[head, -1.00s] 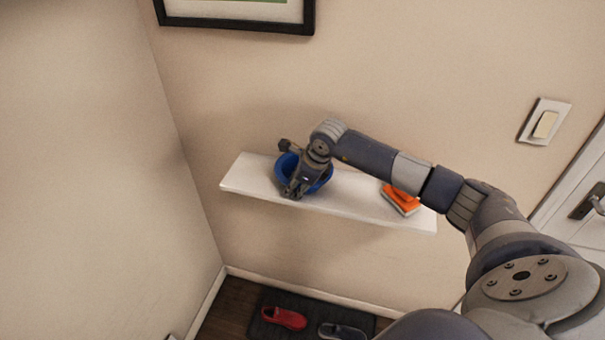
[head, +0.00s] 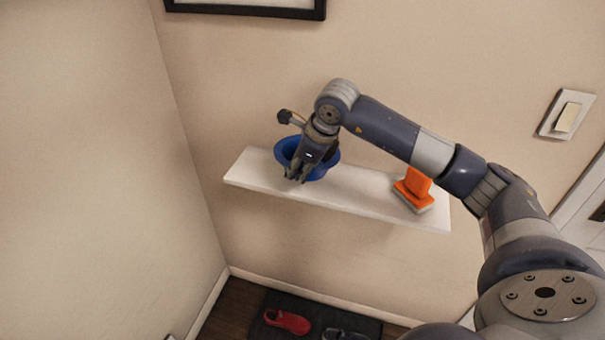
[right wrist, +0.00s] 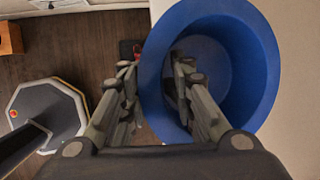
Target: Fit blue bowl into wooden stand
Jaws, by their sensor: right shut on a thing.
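The blue bowl (head: 325,168) is at the left part of the white shelf, with its opening up. My right gripper (head: 296,178) is shut on the near side of its rim. In the right wrist view the bowl (right wrist: 255,60) fills the upper right, and its wall passes between the two fingers of the gripper (right wrist: 156,68). The bowl looks slightly raised, but I cannot tell clearly whether its base touches the shelf. I see no wooden stand that I can make out. My left gripper is out of view.
The white shelf (head: 375,204) is fixed to the wall. An orange and white item (head: 416,190) stands near its right end, below my right forearm. A framed picture hangs above, and a light switch (head: 566,115) is at the right. Shoes (head: 287,321) lie on a dark mat below.

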